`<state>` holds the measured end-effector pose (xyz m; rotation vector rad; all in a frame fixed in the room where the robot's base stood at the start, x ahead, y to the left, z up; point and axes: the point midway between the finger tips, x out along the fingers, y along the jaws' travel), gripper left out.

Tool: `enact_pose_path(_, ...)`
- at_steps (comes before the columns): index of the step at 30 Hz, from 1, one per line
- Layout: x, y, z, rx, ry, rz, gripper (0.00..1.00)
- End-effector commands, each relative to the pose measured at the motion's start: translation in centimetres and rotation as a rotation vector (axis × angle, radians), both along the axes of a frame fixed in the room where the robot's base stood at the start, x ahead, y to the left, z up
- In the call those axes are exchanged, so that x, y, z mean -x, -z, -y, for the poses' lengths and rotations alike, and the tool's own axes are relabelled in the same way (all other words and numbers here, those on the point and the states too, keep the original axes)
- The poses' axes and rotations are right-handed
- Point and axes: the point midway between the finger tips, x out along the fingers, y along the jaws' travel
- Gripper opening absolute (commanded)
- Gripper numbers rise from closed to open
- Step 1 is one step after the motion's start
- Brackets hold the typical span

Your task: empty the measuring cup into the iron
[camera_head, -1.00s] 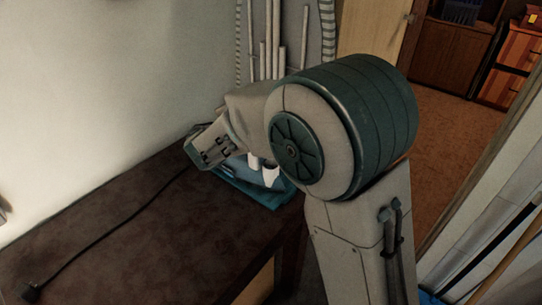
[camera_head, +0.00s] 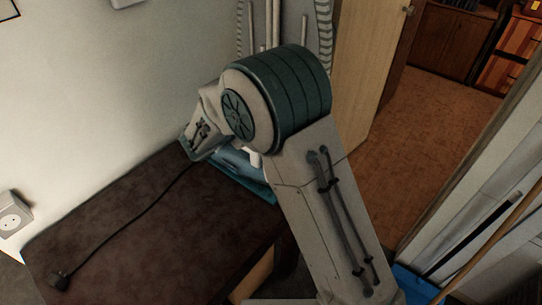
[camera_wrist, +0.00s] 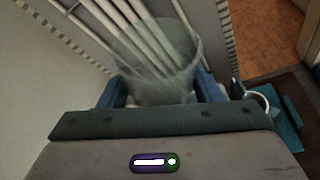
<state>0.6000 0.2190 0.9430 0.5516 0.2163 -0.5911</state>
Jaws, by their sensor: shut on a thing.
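A clear, see-through measuring cup (camera_wrist: 150,65) is between the two blue fingers of my gripper (camera_wrist: 162,84) in the wrist view. The gripper is shut on it. I cannot tell whether there is anything in the cup. The blue iron (camera_head: 238,162) lies at the far end of the dark table in the head view, partly hidden by my arm. A teal part (camera_wrist: 286,128) shows at the right of the wrist view, beyond the gripper and apart from the cup; it may belong to the iron. In the head view my arm hides the gripper fingers and the cup.
A wall socket (camera_head: 12,214) is at the left. White rods (camera_head: 272,22) stand behind the table's far end. An open door (camera_head: 365,75) is beyond my arm.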

Motion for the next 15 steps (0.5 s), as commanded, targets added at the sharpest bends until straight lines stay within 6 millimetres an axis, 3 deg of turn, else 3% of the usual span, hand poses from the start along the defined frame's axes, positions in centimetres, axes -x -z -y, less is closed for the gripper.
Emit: enact_pose_path(15, -0.96, -0.74, -1.14, 0.18, 0.002, -0.15, 0.31)
